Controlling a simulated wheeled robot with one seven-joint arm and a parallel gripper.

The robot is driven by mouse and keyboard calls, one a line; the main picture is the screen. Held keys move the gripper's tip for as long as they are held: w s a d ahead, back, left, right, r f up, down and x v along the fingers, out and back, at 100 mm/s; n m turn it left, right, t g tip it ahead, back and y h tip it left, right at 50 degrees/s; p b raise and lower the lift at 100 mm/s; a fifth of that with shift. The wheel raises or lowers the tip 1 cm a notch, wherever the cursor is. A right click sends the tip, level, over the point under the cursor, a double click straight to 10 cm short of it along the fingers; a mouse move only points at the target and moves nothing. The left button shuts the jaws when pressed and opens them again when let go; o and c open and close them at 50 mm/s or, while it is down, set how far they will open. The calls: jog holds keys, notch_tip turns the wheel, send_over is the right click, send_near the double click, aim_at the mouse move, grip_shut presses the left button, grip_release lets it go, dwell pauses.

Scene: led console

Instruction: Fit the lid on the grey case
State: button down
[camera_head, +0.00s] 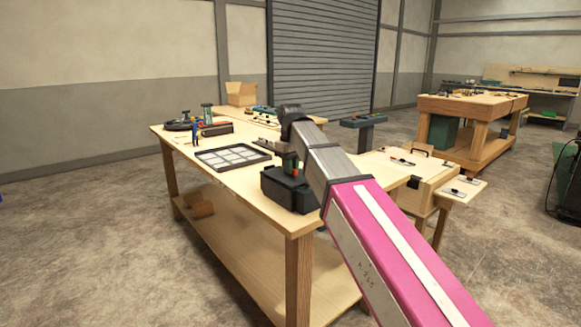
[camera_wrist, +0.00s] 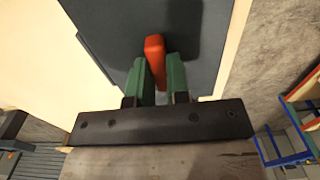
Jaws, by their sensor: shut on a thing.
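The dark grey case (camera_head: 283,193) stands near the front right corner of the workbench. My gripper (camera_head: 290,165) is directly above it, pointing down. In the wrist view, my gripper (camera_wrist: 157,82) has its two green fingers shut on an upright orange-red handle (camera_wrist: 155,50). The handle stands on a flat dark grey panel, the lid (camera_wrist: 205,40). A darker edge shows along the panel's left side. The lid is at or very near the top of the case; whether it is fully seated I cannot tell. My arm hides part of the case's right side.
A grey grid tray (camera_head: 232,156) lies left of the case on the workbench (camera_head: 252,200). Tools and a green canister (camera_head: 207,112) stand farther back, with a cardboard box (camera_head: 240,94) behind. A lower wooden cabinet (camera_head: 400,178) is to the right.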

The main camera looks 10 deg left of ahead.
jog(key=shift+f, duration=0.4)
dwell(0.3)
jog(key=c, duration=1)
grip_release()
